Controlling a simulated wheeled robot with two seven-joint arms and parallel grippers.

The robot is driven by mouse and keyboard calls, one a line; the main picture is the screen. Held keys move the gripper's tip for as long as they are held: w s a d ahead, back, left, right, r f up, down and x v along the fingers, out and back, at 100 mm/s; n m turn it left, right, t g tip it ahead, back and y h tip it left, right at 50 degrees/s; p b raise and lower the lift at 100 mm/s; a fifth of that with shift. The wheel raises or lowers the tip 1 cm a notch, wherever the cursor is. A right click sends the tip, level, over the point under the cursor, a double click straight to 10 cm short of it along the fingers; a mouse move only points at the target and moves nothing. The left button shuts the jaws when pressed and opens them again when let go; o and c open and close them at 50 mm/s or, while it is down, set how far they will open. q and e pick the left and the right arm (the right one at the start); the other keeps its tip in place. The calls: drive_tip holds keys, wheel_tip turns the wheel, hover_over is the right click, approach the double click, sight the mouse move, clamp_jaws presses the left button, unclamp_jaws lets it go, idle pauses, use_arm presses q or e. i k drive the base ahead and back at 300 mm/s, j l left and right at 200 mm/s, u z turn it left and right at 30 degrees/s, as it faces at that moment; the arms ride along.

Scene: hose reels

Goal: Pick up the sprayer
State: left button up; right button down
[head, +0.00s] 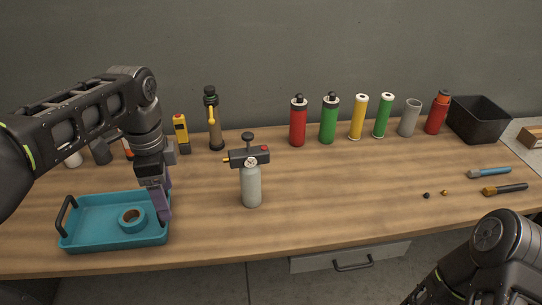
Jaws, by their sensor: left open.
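The sprayer appears to be the grey bottle (251,186) with a dark pump head, a small round gauge and a yellow nozzle pointing left. It stands upright near the middle of the table. A darker bottle (215,132) with a yellow lever or tube stands upright behind it to the left; it could also be a sprayer. My left gripper (163,204) has purple fingers pointing down at the right end of the blue tray. It is open, empty and apart from the grey bottle, to its left. Only part of my right arm shows at the bottom right; its gripper is out of frame.
The blue tray (88,241) holds a tape-like ring (131,220). Several red, green and yellow cylinders, including a red one (298,125), line the back. A black bin (479,118) stands at the back right. Two brush-like tools (490,173) lie at right.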

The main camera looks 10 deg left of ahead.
sight(248, 164)
drive_tip(key=i+l, duration=0.6)
drive_tip(key=i, duration=0.2)
